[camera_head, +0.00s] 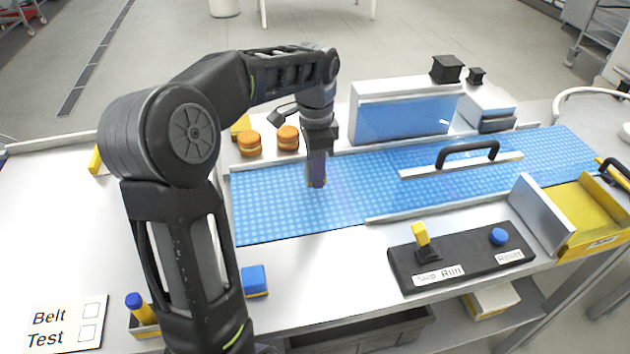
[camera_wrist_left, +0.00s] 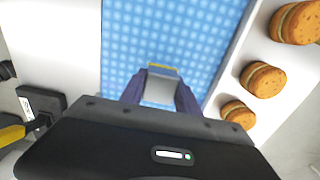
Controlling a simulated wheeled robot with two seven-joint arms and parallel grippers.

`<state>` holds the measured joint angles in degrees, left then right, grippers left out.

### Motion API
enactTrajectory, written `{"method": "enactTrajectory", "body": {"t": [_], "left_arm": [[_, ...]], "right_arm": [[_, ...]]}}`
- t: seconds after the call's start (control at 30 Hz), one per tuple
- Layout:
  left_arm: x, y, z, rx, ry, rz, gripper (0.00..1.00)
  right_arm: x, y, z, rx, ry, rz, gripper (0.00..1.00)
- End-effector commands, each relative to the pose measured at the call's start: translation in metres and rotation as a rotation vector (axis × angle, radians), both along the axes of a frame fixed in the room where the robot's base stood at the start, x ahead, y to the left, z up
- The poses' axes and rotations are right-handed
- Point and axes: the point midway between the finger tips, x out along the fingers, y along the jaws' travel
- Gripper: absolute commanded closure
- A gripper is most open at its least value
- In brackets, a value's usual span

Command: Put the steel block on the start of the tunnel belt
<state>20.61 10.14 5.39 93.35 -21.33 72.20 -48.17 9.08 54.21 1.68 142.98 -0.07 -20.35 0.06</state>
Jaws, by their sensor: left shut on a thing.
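The tunnel belt (camera_head: 275,205) is a long blue gridded strip running left to right between pale rails. Its blue surface also fills the middle of the left wrist view (camera_wrist_left: 125,45). My left gripper (camera_head: 317,178) points down over the left part of the belt. In the left wrist view, its purple fingers are shut on the grey steel block (camera_wrist_left: 159,90), which has a yellow and blue edge. In the head view the fingers mostly hide the block. I cannot tell whether it touches the belt. My right gripper is not in view.
A clear-topped cover with a black handle (camera_head: 468,152) spans the belt's middle. A white housing with a blue panel (camera_head: 405,118) stands behind. Orange-brown filled rounds (camera_head: 249,143) sit behind the left end. A black switch box (camera_head: 460,262), blue block (camera_head: 255,281) and yellow bin (camera_head: 590,212) are in front.

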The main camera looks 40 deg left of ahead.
Motion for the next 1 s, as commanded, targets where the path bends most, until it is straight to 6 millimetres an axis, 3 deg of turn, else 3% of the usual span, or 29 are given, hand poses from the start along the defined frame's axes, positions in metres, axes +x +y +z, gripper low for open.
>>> {"method": "enactTrajectory", "body": {"t": [0.17, 0.4, 0.8, 0.83, 1.0], "left_arm": [[0.000, 0.000, -0.006, -0.001, 0.001, 0.000, 1.00], [0.000, 0.000, -0.035, -0.001, 0.001, 0.000, 1.00], [0.000, 0.000, -0.041, -0.001, -0.001, 0.000, 1.00], [0.000, 0.000, -0.041, -0.001, 0.001, 0.000, 0.60], [0.000, 0.000, -0.040, -0.001, 0.001, 0.000, 0.46]], "right_arm": [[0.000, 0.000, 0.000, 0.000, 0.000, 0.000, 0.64], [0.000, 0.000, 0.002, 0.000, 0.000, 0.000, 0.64], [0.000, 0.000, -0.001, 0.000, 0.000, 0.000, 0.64], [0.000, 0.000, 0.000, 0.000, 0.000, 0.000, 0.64], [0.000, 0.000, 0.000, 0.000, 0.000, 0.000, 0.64]]}}
